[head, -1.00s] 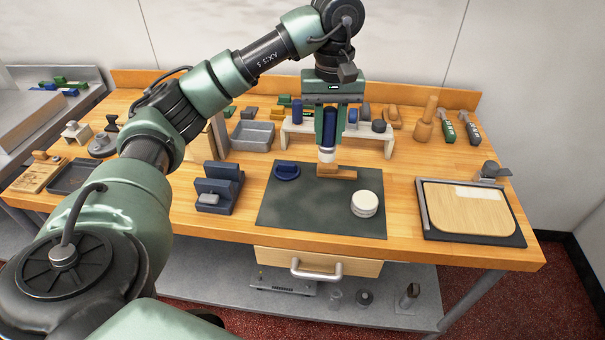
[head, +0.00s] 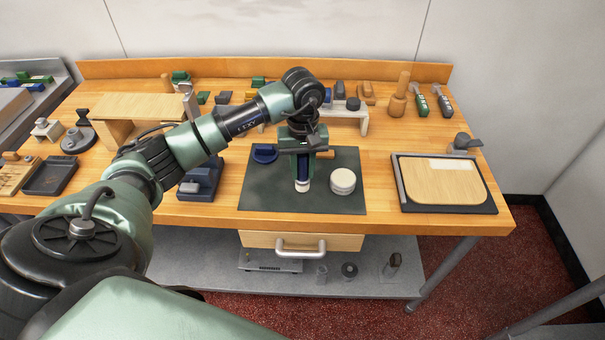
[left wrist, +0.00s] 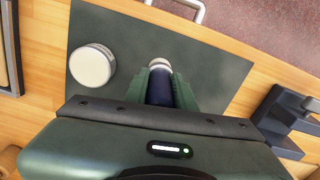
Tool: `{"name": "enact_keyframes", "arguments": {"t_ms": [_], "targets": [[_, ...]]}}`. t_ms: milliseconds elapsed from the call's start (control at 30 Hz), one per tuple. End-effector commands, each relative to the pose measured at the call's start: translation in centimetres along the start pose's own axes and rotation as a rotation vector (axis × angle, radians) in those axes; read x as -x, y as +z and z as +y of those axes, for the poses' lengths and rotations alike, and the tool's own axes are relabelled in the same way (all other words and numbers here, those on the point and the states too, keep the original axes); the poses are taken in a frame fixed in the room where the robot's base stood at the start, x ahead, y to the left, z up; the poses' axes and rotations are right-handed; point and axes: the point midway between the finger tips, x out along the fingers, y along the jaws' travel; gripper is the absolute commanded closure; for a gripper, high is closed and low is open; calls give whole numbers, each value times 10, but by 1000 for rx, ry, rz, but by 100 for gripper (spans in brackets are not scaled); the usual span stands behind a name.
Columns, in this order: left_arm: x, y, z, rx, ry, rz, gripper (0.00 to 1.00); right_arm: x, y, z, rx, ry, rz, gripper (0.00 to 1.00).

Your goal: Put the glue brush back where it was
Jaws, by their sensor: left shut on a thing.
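My left gripper (head: 303,177) points down over the middle of the dark mat (head: 262,195) and is shut on the glue brush (head: 302,172). The brush has a dark blue handle and a pale tip, hangs upright with the tip down. I cannot tell whether the tip touches the mat. In the left wrist view the brush (left wrist: 159,90) shows between the fingers. A round white tub (head: 342,182) stands on the mat just right of the brush. My right gripper is not in view.
A blue item (head: 265,153) and a partly hidden wooden piece (head: 326,154) lie at the mat's back. Behind is a pale rack (head: 362,122), partly covered by my arm. A dark blue holder (head: 203,178) stands left of the mat, a board tray (head: 443,182) right. The mat's front is clear.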

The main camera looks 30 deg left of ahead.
Motion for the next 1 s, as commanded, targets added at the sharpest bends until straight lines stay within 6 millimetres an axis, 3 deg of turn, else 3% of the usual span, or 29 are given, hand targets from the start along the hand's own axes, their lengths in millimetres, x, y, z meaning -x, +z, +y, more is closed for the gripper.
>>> {"name": "enact_keyframes", "arguments": {"t_ms": [200,567,600,633,1000], "targets": [[-27,0,0,1,0,-2,100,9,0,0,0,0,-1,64],[-32,0,0,0,0,1,100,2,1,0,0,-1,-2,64],[-30,0,0,0,-1,0,63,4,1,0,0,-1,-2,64],[-30,0,0,0,-1,0,55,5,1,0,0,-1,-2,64],[-28,0,0,0,0,-1,53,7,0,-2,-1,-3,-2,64]]}}
